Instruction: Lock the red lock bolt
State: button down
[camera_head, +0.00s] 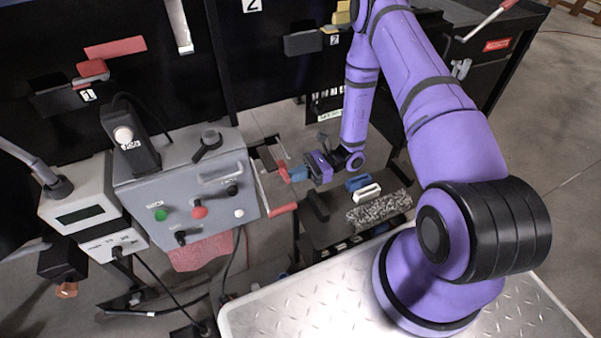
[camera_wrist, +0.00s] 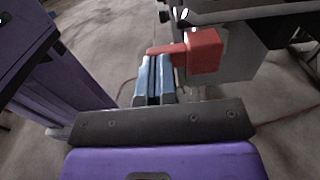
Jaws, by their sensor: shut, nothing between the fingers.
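My gripper (camera_head: 290,174) has blue fingers that are pressed together with nothing between them. They are at the right side of the grey control box, beside a small red part (camera_head: 282,171). In the wrist view the shut fingertips (camera_wrist: 156,60) are right at a red block (camera_wrist: 205,51) with a narrow red arm reaching left across the tips. I cannot tell whether they touch it. Another red latch-like piece (camera_head: 92,69) is on the black panel marked 1 at the upper left. I cannot tell from the frames which red part is the lock bolt or its state.
The grey control box (camera_head: 185,185) has buttons and knobs. A red-ended bar (camera_head: 283,209) sticks out at its lower right. A low black rack holds a blue block (camera_head: 357,182), a white block (camera_head: 367,193) and a speckled slab (camera_head: 379,210). Cables hang below the box.

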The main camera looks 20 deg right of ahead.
aim_at(287, 175)
jog(key=shift+a, duration=1.55)
jog(key=d, duration=1.4)
jog(key=shift+d, duration=0.25)
